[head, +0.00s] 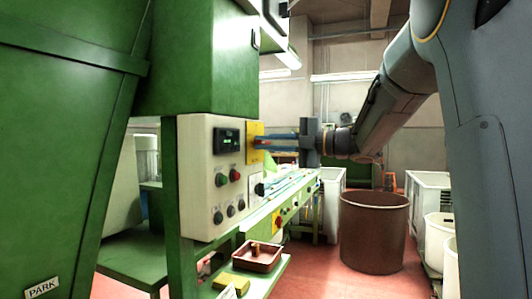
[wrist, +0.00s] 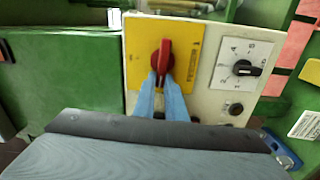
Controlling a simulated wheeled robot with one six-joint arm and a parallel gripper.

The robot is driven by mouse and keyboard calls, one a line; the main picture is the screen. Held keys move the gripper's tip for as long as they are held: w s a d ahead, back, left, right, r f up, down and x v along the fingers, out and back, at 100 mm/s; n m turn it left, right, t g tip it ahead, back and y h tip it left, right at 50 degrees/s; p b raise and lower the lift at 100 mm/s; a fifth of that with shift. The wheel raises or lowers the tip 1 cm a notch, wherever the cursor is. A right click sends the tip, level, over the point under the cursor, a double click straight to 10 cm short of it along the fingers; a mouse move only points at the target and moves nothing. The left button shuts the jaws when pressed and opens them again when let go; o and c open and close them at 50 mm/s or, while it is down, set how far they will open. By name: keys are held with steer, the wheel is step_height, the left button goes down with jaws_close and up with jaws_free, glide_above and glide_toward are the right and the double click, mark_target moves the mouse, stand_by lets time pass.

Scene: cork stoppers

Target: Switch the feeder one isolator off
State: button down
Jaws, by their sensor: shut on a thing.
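The isolator is a red rotary handle (wrist: 163,57) on a yellow plate (wrist: 186,75) fixed to a cream control panel (wrist: 203,103). In the wrist view the handle stands near upright, its top tilted slightly right. My gripper (wrist: 162,76) reaches up from below with its blue fingers shut on the handle's lower part. In the head view my gripper (head: 262,142) comes in from the right against the yellow plate (head: 255,129), at the panel's right edge. The handle is hard to make out there, and small print on the plate is unreadable.
A black selector knob (wrist: 245,68) on a white dial is right of the plate, with a dark button (wrist: 235,108) below. The head view shows a brown bin (head: 374,232), a tray (head: 258,256) on a low green shelf, and red floor.

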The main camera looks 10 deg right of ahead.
steer(key=shift+f+n+b, duration=0.2)
steer(key=shift+n+b, duration=0.3)
steer(key=c, duration=1.8)
jaws_free()
steer(key=v, duration=0.8)
steer(key=shift+b, duration=0.35)
steer(key=shift+a, duration=0.1)
